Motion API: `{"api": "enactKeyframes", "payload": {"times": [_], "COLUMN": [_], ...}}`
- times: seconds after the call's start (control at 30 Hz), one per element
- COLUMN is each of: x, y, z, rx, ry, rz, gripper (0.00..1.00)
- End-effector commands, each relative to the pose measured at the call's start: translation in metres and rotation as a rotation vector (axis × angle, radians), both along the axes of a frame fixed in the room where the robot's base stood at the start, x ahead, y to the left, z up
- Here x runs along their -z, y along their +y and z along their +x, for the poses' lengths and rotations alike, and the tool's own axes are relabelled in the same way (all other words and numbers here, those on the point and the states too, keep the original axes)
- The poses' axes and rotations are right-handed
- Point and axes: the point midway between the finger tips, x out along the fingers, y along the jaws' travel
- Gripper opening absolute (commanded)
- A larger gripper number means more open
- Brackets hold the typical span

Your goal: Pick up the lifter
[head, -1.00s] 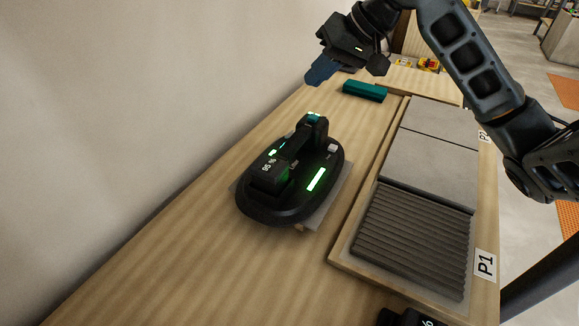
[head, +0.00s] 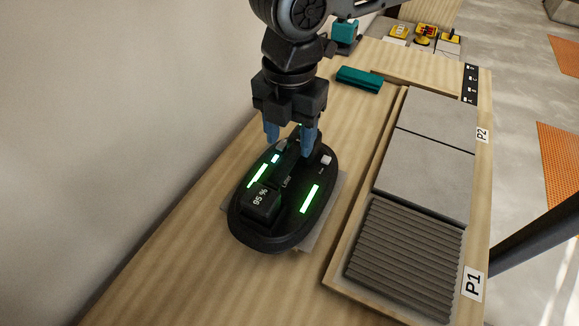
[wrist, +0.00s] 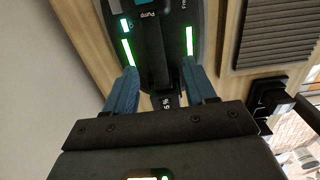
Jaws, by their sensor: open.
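The lifter (head: 262,221) is a black oval device with green light strips, a "95 %" display and a raised handle along its middle. It sits on a grey tile (head: 309,237) on the wooden bench. My gripper (head: 290,146) is over the far part of the lifter, pointing down, with its blue fingers apart. In the head view the fingers overlap the handle's far end, and I cannot tell whether they touch it. In the wrist view the lifter's handle (wrist: 152,50) runs between the two open fingers (wrist: 163,88).
A wooden frame (head: 338,273) to the right holds a ribbed bed at P1 (head: 405,262) and grey tiles (head: 425,170) behind it. A teal block (head: 359,78) lies farther back. A wall (head: 110,120) borders the bench on the left.

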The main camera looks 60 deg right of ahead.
Motion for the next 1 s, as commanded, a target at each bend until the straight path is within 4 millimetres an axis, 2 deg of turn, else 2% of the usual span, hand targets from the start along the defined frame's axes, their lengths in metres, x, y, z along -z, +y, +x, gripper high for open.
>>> {"api": "enactKeyframes", "payload": {"times": [0.57, 1.0], "x": [0.068, 0.073], "y": [-0.002, -0.002], "z": [0.005, 0.005], "rx": [0.004, 0.004], "ry": [0.000, -0.003], "rz": [0.002, 0.001], "gripper": [0.55, 0.55]}}
